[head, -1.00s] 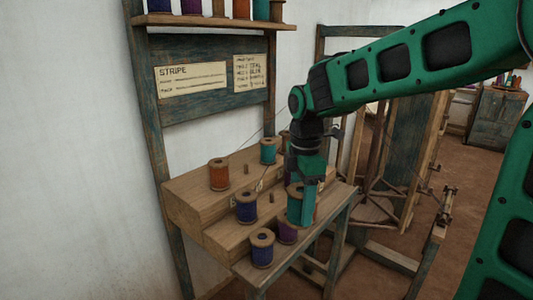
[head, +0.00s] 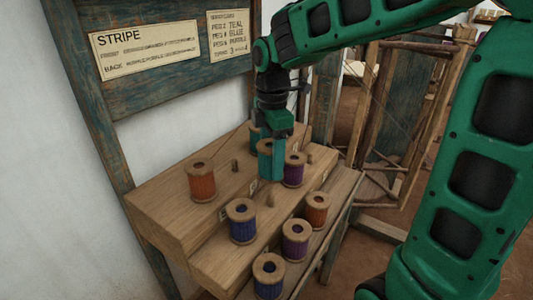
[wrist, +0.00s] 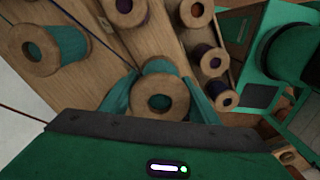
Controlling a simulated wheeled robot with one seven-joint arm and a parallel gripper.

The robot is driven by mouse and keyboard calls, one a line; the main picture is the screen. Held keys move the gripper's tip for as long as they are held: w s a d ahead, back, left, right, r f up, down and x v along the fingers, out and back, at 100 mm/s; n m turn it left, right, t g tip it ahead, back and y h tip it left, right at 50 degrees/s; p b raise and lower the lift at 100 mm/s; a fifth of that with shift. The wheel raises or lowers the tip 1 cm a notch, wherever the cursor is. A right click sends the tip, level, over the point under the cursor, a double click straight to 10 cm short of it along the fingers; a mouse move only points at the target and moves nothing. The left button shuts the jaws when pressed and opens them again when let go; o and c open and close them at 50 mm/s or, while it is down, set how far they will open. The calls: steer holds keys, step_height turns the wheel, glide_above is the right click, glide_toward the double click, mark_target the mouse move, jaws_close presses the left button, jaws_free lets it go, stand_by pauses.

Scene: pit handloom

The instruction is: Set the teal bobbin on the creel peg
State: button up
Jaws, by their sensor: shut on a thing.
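My gripper (head: 270,160) is shut on a teal bobbin (head: 265,147) with wooden ends, held upright above the wooden stepped creel (head: 165,208). In the wrist view the held bobbin (wrist: 160,95) sits between the two teal fingers, its round end facing the camera.
Another teal bobbin (wrist: 45,48) stands behind on the upper step, near an orange bobbin (head: 201,181). A blue bobbin (head: 241,220) and a purple bobbin (head: 293,170) flank the held one. More bobbins stand along the front shelf. A signboard (head: 150,42) rises behind.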

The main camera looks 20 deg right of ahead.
steer(key=shift+d+f, duration=0.1)
steer(key=shift+f, duration=5)
steer(key=o, duration=1.6)
steer(key=shift+r, duration=0.15)
steer(key=shift+w+r, duration=0.1)
steer(key=shift+r, duration=3.25)
